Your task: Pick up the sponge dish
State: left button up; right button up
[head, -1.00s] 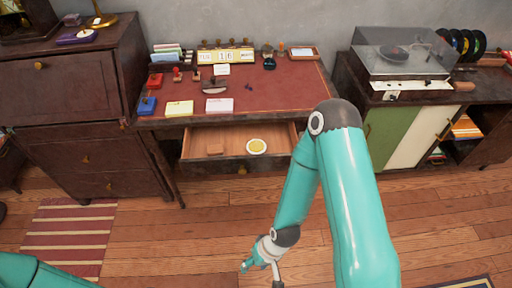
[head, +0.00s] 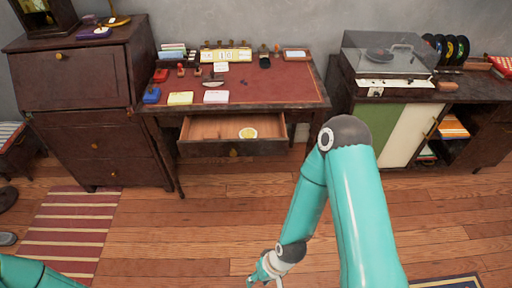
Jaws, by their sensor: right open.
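The sponge dish looks to be the small round dish with a yellow middle and pale rim (head: 248,133). It lies in the open drawer (head: 205,128) of the desk, towards the drawer's right side. My right gripper (head: 262,282) is low at the bottom edge of the head view, partly cut off, well in front of the drawer and apart from the dish. It is open, with nothing seen in it. Of my left arm only a teal link shows at the bottom left; its gripper is out of view.
The desk top (head: 270,90) holds stamps, note pads and a calendar. A dark cabinet (head: 90,110) stands at left. A record player (head: 388,60) sits on a sideboard at right. The wooden floor before the drawer is clear, with a striped rug (head: 68,235) at left.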

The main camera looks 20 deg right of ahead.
aim_at(248, 132)
jog(key=u, duration=0.3)
jog(key=i, duration=1.05)
jog(key=z, duration=0.6)
